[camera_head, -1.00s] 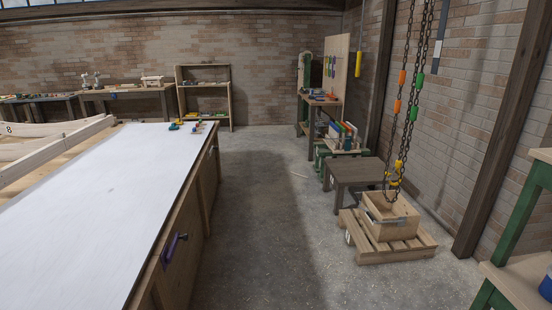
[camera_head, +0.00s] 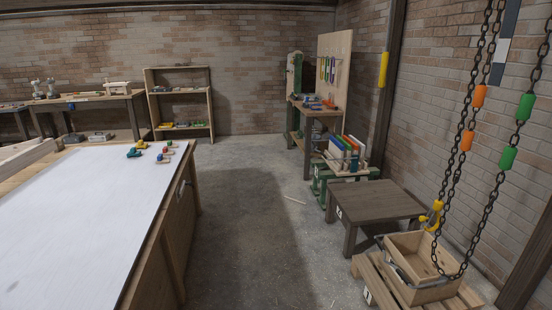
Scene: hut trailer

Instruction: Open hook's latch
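A yellow hook (camera_head: 432,216) hangs low on the dark chains (camera_head: 468,150) at the right, just above and behind a wooden crate. Its latch is too small to make out, so I cannot tell whether it is open or shut. The chains carry orange and green sleeves, and a loop of chain hangs down into the crate (camera_head: 408,244). My gripper is not in view.
The crate stands on a wooden pallet (camera_head: 368,272). A low dark table (camera_head: 372,204) stands just behind it. A long white-topped workbench (camera_head: 70,215) fills the left.

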